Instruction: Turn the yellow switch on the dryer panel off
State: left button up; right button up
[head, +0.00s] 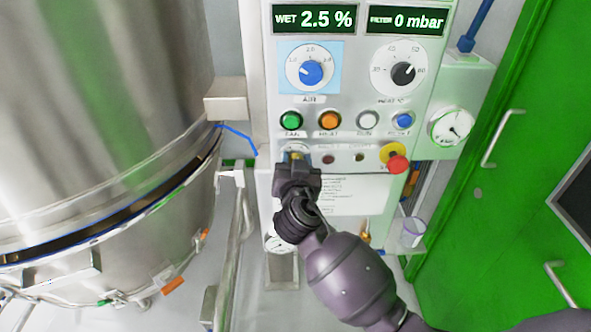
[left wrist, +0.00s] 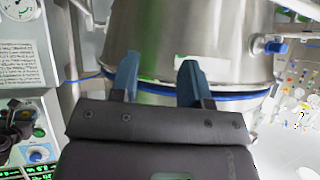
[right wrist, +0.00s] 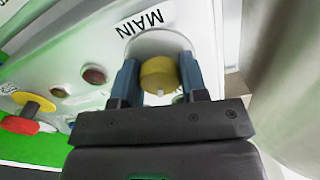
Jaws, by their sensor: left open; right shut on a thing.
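The yellow switch (right wrist: 158,74) is a round knob on a pale disc under the word MAIN in the right wrist view. A small white mark shows on its rim, at the bottom of that picture. My right gripper (right wrist: 158,84) is shut on the knob, one finger on each side. In the head view my right gripper (head: 297,163) is at the lower left of the dryer panel (head: 345,105) and hides most of the switch. My left gripper (left wrist: 158,82) is open and empty in the left wrist view, with a steel vessel beyond it. It does not show in the head view.
A red mushroom button on a yellow collar (head: 397,163) sits right of the switch. Green (head: 291,120), orange (head: 329,119), white and blue buttons form the row above. A large steel vessel (head: 105,120) stands left; a green door (head: 500,190) is at the right.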

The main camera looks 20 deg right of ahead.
pick_arm(q)
jog(key=shift+w+f, duration=0.15)
jog(key=shift+f, duration=0.2)
pick_arm(e)
jog(key=shift+f+n, duration=0.25)
jog(key=shift+n, duration=0.05)
pick_arm(q)
jog(key=shift+w+b, duration=0.15)
jog(key=shift+b, duration=0.2)
pick_arm(e)
jog(key=shift+r+n, duration=0.1)
jog(key=shift+n, duration=0.5)
pick_arm(q)
jog(key=shift+r+p, duration=0.55)
jog(key=shift+r, duration=0.05)
pick_arm(e)
jog(key=n, duration=0.4)
jog(key=shift+r, duration=0.15)
pick_arm(q)
jog(key=shift+s+p, duration=0.4)
jog(key=shift+p, duration=0.15)
pick_arm(e)
jog(key=n, duration=0.3)
pick_arm(q)
jog(key=shift+r, duration=0.1)
pick_arm(e)
jog(key=shift+n, duration=0.6)
jog(key=o, duration=0.9)
jog(key=shift+o, duration=0.2)
